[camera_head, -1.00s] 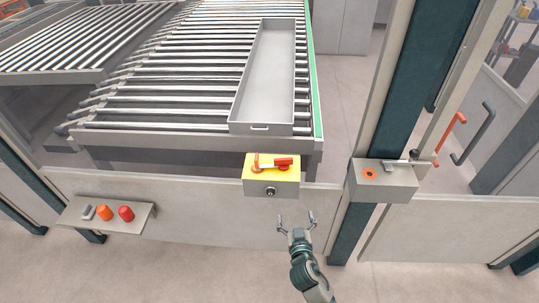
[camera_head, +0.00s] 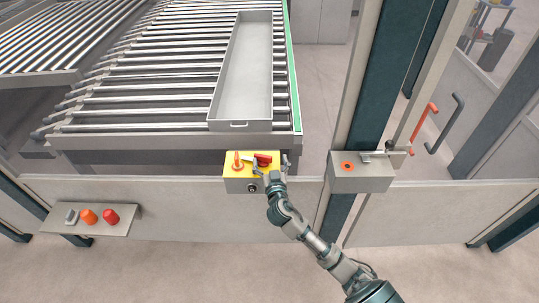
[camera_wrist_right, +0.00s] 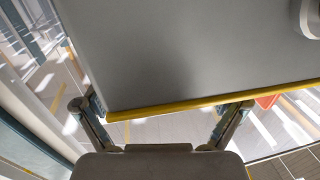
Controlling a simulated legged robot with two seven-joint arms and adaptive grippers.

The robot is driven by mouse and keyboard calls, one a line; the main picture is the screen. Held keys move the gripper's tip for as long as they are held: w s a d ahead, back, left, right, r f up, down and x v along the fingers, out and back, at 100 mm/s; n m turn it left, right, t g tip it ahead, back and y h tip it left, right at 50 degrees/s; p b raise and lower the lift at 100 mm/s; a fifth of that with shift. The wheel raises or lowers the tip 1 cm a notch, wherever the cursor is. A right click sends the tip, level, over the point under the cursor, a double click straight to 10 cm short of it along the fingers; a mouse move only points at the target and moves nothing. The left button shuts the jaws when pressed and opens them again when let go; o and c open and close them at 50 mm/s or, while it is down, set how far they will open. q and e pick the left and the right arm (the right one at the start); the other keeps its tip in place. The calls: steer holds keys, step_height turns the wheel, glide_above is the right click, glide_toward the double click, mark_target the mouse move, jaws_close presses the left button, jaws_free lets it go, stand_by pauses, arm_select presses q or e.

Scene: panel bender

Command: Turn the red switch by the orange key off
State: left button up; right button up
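The red switch (camera_head: 263,158) is on top of a yellow-topped grey box (camera_head: 240,185) on the fence rail in the head view. An orange key-like piece (camera_head: 238,161) stands just left of it. My right gripper (camera_head: 272,165) is at the box's right front, its fingers spread around the right part of the switch as seen from above; contact cannot be told. In the right wrist view the open fingers (camera_wrist_right: 163,108) are apart, with the box's grey face and yellow edge (camera_wrist_right: 180,105) before them. A bit of red (camera_wrist_right: 267,101) shows beyond that edge. My left gripper is out of view.
A grey box with an orange ring (camera_head: 347,166) and a latch stands to the right by a dark post. A shelf (camera_head: 115,226) with orange and red knobs is at the left. Behind are a roller table and a long grey tray (camera_head: 245,80).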

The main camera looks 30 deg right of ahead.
mark_target(259, 158)
steer(key=shift+w+a+r, duration=0.3)
steer(key=shift+w+a, duration=0.4)
steer(key=shift+w, duration=0.2)
steer(key=shift+w+a+r, duration=0.1)
steer(key=shift+a+r, duration=0.05)
steer(key=shift+a, duration=0.4)
steer(key=shift+w+a+r, duration=0.1)
steer(key=shift+a+r, duration=0.05)
steer(key=shift+a, duration=0.35)
steer(key=shift+d, duration=0.15)
steer(key=shift+d+f, duration=0.3)
steer(key=shift+d, duration=0.6)
steer(key=c, duration=0.7)
steer(key=shift+d+f, duration=0.2)
steer(key=shift+d, duration=0.35)
steer(key=c, duration=0.8)
steer(key=shift+a, duration=0.15)
jaws_close()
steer(key=shift+w+a, duration=0.15)
steer(key=shift+a, duration=0.25)
steer(key=shift+a+r, duration=0.1)
steer(key=shift+a, duration=0.15)
steer(key=shift+d, duration=0.3)
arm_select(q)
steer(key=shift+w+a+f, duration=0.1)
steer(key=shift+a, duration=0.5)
